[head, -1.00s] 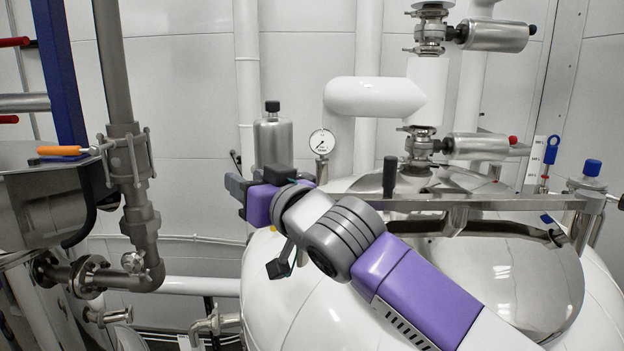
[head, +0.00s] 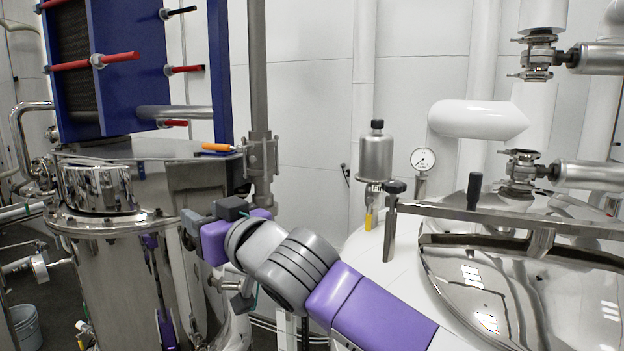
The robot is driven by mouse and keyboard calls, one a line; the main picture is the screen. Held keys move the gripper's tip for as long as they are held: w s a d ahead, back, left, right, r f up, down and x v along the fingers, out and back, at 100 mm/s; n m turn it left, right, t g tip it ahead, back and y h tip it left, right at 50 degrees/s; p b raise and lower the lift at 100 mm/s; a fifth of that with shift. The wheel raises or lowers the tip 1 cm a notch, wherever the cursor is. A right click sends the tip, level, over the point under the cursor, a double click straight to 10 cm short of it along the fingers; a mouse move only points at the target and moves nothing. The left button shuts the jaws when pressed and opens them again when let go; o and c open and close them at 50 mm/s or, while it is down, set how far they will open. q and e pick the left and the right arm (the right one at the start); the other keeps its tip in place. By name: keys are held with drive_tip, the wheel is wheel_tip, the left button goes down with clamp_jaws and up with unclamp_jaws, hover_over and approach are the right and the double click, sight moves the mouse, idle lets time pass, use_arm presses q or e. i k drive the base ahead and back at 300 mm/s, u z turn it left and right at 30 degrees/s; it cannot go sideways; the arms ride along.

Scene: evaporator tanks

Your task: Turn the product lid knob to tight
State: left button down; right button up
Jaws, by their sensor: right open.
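The large white tank's mirror-like steel lid (head: 540,262) is at the right, with a steel bar (head: 480,217) across it. A black knob (head: 395,187) tops a steel post at the bar's left end, and a black upright grip (head: 474,190) stands further along the bar. I cannot tell for certain which is the product lid knob. My right gripper (head: 188,228) is open, well left of both, in front of the steel vessel's side. Nothing shows between its fingers, which are small and partly overlapped by the wrist. My left gripper is not in view.
A steel vessel (head: 112,275) with a polished dome stands at the left, below a blue plate frame (head: 135,70) with red rods.

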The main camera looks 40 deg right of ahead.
sight(394, 187)
drive_tip(key=u, duration=1.05)
drive_tip(key=i, duration=0.85)
drive_tip(key=z, duration=3)
drive_tip(key=i, duration=0.5)
drive_tip(key=z, duration=0.05)
